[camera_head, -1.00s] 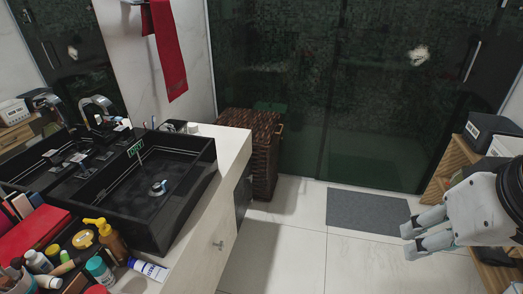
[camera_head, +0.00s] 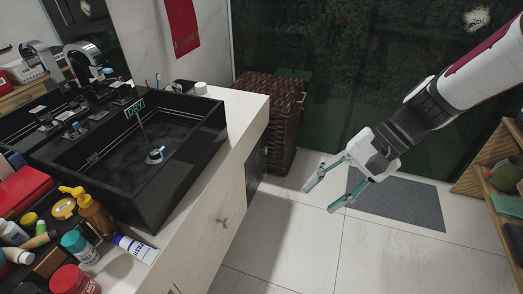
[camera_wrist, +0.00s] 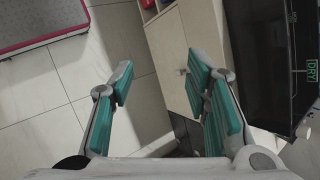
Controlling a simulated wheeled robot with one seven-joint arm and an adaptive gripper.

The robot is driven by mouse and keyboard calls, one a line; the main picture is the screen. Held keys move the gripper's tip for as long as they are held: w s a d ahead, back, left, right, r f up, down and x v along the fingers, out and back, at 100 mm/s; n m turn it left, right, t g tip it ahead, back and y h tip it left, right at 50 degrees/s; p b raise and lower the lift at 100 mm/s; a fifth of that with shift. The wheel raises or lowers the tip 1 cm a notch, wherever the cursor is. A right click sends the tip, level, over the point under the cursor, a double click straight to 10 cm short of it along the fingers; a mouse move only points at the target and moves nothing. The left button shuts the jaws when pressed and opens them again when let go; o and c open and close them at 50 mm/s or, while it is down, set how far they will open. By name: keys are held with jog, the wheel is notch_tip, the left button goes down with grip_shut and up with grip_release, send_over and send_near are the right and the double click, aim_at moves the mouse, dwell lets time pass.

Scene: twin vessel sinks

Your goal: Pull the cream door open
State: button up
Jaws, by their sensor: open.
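The cream door (camera_head: 215,235) is on the front of the vanity below the black sink and looks shut, flush with the cabinet. Its small metal knob (camera_head: 224,221) sticks out near the door's upper right part. My gripper (camera_head: 319,200) is open and empty, above the floor to the right of the door and apart from it. In the wrist view, the cream door (camera_wrist: 168,48) shows beyond the teal-padded fingers of my gripper (camera_wrist: 160,73), and the knob (camera_wrist: 183,72) is close to the right finger in the picture, with no clear contact.
The black sink (camera_head: 150,215) and bottles stand on the vanity's cream counter. A wicker basket (camera_head: 275,110) stands beyond the vanity. A grey mat (camera_head: 400,203) lies on the tiles. Wooden shelves (camera_head: 500,165) are at the right. The tiled floor before the door is clear.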

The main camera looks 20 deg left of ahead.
jog(key=w+a+f+m+g+y+b, duration=0.1)
jog(key=w+a+f+m+y+b, duration=0.3)
jog(key=f, duration=0.6)
jog(key=w+a+f+m+g+y+b, duration=0.15)
jog(key=w+a+f, duration=0.35)
jog(key=f, duration=0.5)
jog(key=m+t+y+b, duration=0.5)
jog(key=m+t+y, duration=0.15)
jog(key=m, duration=0.35)
send_near(227, 223)
jog(key=shift+h, duration=0.5)
jog(key=a, duration=0.3)
jog(key=a+b, duration=0.1)
jog(key=a, duration=0.3)
jog(key=a+r, duration=0.1)
jog(key=a, duration=0.2)
jog(key=shift+w+a+b, duration=0.25)
jog(key=shift+a+b, duration=0.05)
jog(key=shift+b, duration=0.05)
grip_shut()
